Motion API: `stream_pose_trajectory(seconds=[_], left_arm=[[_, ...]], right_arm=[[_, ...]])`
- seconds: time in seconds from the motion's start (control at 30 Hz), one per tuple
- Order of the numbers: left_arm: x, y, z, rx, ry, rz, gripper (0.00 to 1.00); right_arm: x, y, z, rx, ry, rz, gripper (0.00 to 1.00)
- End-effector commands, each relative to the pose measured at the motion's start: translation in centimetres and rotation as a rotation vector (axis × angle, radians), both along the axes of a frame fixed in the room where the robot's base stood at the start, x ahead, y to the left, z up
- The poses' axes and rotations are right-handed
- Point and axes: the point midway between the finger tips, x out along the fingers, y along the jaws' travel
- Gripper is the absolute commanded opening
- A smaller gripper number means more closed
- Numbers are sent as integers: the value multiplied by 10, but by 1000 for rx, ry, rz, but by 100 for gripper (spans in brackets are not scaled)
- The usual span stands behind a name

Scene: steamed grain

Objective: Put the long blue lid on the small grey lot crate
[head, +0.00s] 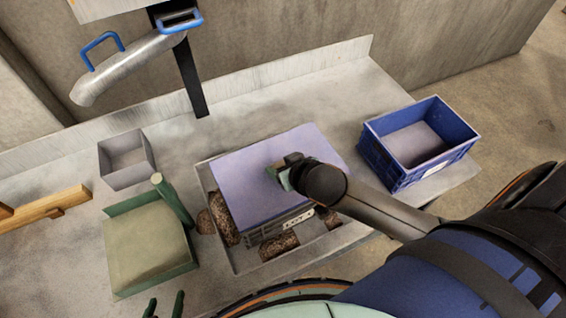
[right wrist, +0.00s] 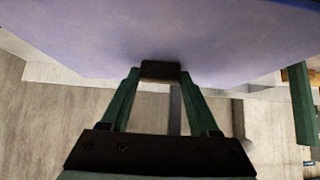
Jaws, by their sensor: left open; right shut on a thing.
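The long blue lid (head: 240,180) is a flat, violet-blue panel near the middle of the head view, and it fills the top of the right wrist view (right wrist: 160,40). My right gripper (head: 284,172) is shut on the lid's dark handle (right wrist: 161,71). The small grey lot crate (head: 262,236), with a white label on its front, shows under the lid's near edge. The lid hides its top, and I cannot tell whether the two touch. My left gripper (head: 165,304) is open and empty at the bottom edge of the head view.
The crate stands in a shallow grey tray (head: 247,268) with brown lumps (head: 278,245). A green box (head: 149,247) and a small open grey box (head: 126,160) are to the left. A blue crate (head: 461,131) stands at the right. A metal chute (head: 135,67) hangs behind.

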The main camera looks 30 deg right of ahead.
Motion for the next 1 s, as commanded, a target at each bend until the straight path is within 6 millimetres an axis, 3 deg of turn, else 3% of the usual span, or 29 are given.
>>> stream_pose_trajectory(seconds=[1.0], left_arm=[[0, 0, -1, 0, -1, 0, 70]], right_arm=[[1, 0, -8, 0, -4, 0, 0]])
